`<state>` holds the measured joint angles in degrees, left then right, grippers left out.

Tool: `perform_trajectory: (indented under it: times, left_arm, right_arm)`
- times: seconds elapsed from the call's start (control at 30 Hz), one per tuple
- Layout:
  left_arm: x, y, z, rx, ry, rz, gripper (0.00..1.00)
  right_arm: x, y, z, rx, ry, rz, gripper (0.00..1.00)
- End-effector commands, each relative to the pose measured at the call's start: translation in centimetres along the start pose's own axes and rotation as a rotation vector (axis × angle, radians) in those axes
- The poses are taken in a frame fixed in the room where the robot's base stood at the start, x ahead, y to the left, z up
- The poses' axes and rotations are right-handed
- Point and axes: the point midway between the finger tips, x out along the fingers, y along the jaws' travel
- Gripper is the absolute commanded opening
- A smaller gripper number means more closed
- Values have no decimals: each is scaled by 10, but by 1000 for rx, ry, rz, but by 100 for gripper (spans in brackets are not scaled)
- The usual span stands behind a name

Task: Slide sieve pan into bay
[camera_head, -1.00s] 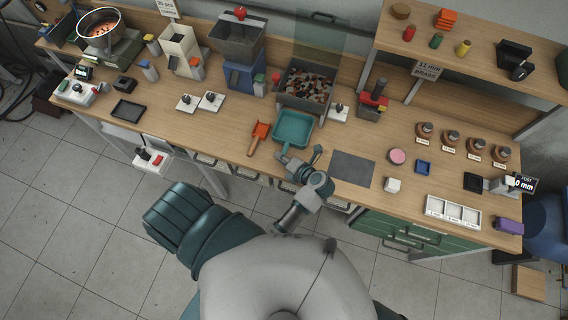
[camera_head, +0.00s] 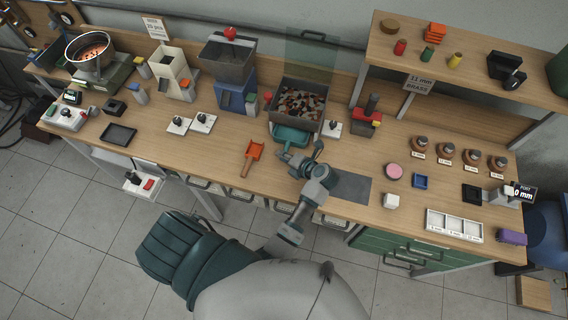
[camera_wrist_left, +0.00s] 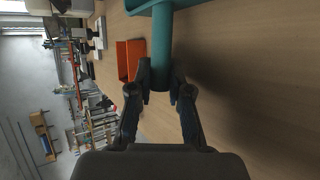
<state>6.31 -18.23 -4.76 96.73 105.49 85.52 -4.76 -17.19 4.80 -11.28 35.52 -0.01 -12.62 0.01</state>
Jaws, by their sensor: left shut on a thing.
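The teal sieve pan (camera_head: 291,134) is at the front of the grey bin of mixed pieces (camera_head: 299,101). Only its front part shows in the head view; its rear is hidden beneath the bin, in the bay. My left gripper (camera_head: 292,156) is shut on the pan's handle, at the near side of the pan. In the left wrist view the gripper fingers (camera_wrist_left: 160,92) close on the teal handle (camera_wrist_left: 162,45), and a bit of the pan edge shows at the top. My right gripper is not in view.
An orange scoop (camera_head: 254,150) lies left of the pan. A white switch block (camera_head: 331,129) stands right of the bin, and a clear green panel (camera_head: 312,55) rises behind it. A dark grey mat (camera_head: 352,188) lies right of my gripper.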

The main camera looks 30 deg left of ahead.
Motion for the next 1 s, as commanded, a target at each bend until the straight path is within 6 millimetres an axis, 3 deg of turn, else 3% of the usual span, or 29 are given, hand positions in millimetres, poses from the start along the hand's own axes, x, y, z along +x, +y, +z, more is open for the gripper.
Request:
perform_trajectory:
  times: [0.2,0.7,1.0]
  left_arm:
    - [5,-1,19,-1,-3,5,0]
    - [21,2,46,-1,-2,1,0]
    - [19,2,48,-1,-3,4,0]
  right_arm:
    - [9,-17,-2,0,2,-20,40]
    - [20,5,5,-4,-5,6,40]
    - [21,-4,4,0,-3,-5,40]
